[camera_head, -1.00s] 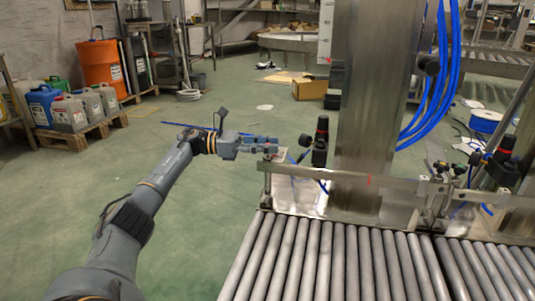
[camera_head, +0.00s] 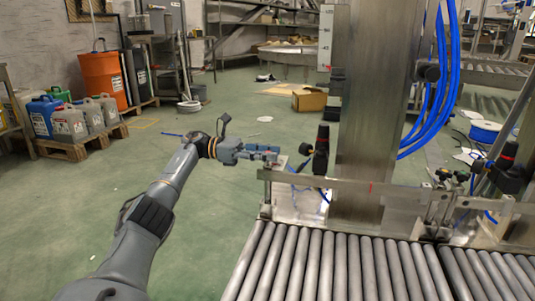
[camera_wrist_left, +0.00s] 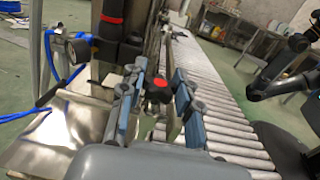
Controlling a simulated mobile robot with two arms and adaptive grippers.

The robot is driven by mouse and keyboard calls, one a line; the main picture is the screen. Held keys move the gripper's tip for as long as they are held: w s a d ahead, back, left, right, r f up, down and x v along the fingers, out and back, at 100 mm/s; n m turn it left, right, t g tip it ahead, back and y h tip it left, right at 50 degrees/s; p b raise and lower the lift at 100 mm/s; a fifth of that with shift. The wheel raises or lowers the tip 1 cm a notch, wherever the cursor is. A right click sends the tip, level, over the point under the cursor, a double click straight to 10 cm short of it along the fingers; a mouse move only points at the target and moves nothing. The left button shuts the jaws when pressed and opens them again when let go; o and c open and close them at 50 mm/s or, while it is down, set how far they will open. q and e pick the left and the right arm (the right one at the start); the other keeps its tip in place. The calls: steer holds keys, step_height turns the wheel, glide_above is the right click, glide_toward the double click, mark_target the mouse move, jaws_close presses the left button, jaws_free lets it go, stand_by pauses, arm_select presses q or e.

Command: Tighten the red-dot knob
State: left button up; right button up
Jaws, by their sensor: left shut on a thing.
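The red-dot knob (camera_wrist_left: 158,88) is a dark knob with a red spot on top, in the left wrist view. It sits between the two blue-grey fingers of my left gripper (camera_wrist_left: 156,98), which is shut on it. In the head view my left gripper (camera_head: 268,153) reaches in from the left to the left end of the metal guide rail (camera_head: 345,186). The knob cannot be made out clearly there, being small and at the fingertips. My right gripper is not in view.
The roller conveyor (camera_head: 320,262) runs below the rail. A black valve with a red band (camera_head: 321,150), a pressure gauge (camera_head: 303,149) and a steel column (camera_head: 372,110) stand just right of the gripper. Blue hoses (camera_head: 440,80) hang further right.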

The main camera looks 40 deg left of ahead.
arm_select(q)
steer(key=o, duration=1.2)
steer(key=shift+d, duration=0.1)
steer(key=shift+r, duration=0.1)
step_height(320, 180, up, 10)
steer(key=shift+f, duration=0.1)
